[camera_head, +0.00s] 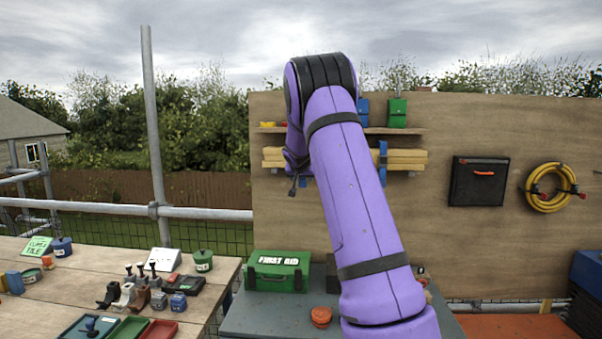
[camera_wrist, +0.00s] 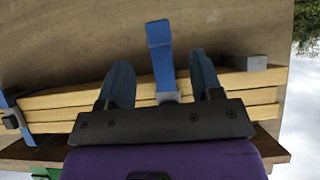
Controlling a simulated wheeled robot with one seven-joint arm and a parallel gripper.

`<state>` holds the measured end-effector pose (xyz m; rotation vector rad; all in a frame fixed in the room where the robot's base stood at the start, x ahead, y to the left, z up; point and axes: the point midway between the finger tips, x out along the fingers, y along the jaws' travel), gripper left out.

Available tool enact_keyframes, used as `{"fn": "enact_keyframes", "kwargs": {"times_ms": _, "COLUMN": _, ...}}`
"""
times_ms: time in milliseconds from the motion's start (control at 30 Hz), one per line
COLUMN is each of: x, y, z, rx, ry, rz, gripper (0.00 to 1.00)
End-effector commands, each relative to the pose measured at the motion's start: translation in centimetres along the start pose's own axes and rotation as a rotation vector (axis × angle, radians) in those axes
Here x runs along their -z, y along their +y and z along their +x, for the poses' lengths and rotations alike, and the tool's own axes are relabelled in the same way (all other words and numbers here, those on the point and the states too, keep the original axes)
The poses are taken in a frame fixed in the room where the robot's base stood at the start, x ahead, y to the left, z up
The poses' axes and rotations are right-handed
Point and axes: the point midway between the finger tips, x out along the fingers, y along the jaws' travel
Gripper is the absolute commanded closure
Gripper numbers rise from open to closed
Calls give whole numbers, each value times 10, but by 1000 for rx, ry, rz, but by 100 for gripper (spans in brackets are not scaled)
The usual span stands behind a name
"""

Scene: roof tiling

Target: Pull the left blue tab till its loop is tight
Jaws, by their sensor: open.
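A bundle of pale timber battens (camera_head: 408,158) lies on brackets on the plywood board. The left blue tab (camera_wrist: 160,55) stands out from the bundle in the middle of the wrist view, which looks turned upside down. It runs from a grey buckle (camera_wrist: 168,97) at the battens. My gripper (camera_wrist: 159,64) is open, one dark blue finger on each side of the tab, with gaps on both sides. The right blue strap (camera_head: 383,160) also shows at the left of the wrist view (camera_wrist: 7,100). In the head view my arm hides most of the gripper; how tight the left loop sits is unclear.
A shelf (camera_head: 408,130) with green (camera_head: 397,113) and blue boxes runs just above the battens. A black case (camera_head: 479,181) and a yellow hose coil (camera_head: 550,187) hang to the right. A green first aid box (camera_head: 277,271) stands below.

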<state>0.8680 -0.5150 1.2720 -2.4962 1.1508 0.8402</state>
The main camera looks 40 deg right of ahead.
Motion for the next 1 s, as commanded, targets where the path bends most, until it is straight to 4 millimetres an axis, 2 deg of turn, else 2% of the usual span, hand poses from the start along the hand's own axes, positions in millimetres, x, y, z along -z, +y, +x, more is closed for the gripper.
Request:
{"fn": "enact_keyframes", "kwargs": {"times_ms": 100, "x": 0, "y": 1, "z": 21, "rx": -1, "ry": 0, "rz": 1, "gripper": 40}}
{"fn": "enact_keyframes", "kwargs": {"times_ms": 300, "x": 0, "y": 0, "z": 46, "rx": -1, "ry": 0, "rz": 0, "gripper": 40}}
{"fn": "enact_keyframes", "kwargs": {"times_ms": 500, "x": 0, "y": 0, "z": 57, "rx": 0, "ry": 0, "rz": 1, "gripper": 40}}
{"fn": "enact_keyframes", "kwargs": {"times_ms": 800, "x": 0, "y": 0, "z": 58, "rx": 0, "ry": 0, "rz": 1, "gripper": 40}}
{"fn": "enact_keyframes", "kwargs": {"times_ms": 1000, "x": 0, "y": 0, "z": 58, "rx": 0, "ry": 0, "rz": 1, "gripper": 86}}
